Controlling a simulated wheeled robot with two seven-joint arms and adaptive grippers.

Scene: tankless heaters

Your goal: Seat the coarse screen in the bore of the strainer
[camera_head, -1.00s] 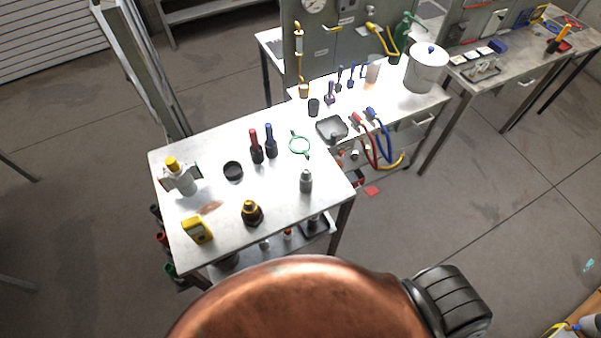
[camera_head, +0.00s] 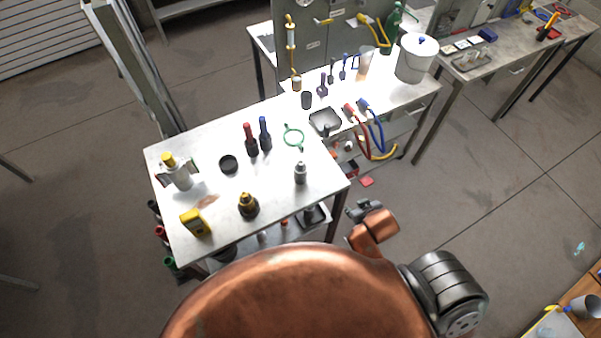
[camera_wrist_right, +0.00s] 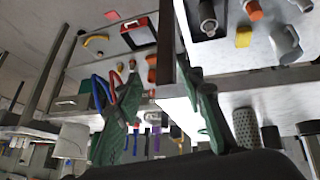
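A grey perforated cylinder (camera_wrist_right: 243,128), which looks like the coarse screen, stands near the table edge in the right wrist view. It is probably the small grey cylinder (camera_head: 300,173) near the right front of the near table. A pale grey body with a yellow top (camera_head: 178,172), at the table's left end, may be the strainer; its bore cannot be made out. My right gripper (camera_head: 364,209) is beyond the table's right front corner, apart from the cylinder. Its green fingers (camera_wrist_right: 163,115) are spread with nothing held between them. My left gripper is out of view.
The near table (camera_head: 215,140) also holds a yellow meter (camera_head: 195,222), a black-and-yellow fitting (camera_head: 248,206), a black ring (camera_head: 228,164), red and blue-handled tools and a green ring (camera_head: 293,138). Red and blue hoses (camera_head: 378,130) hang at the back table.

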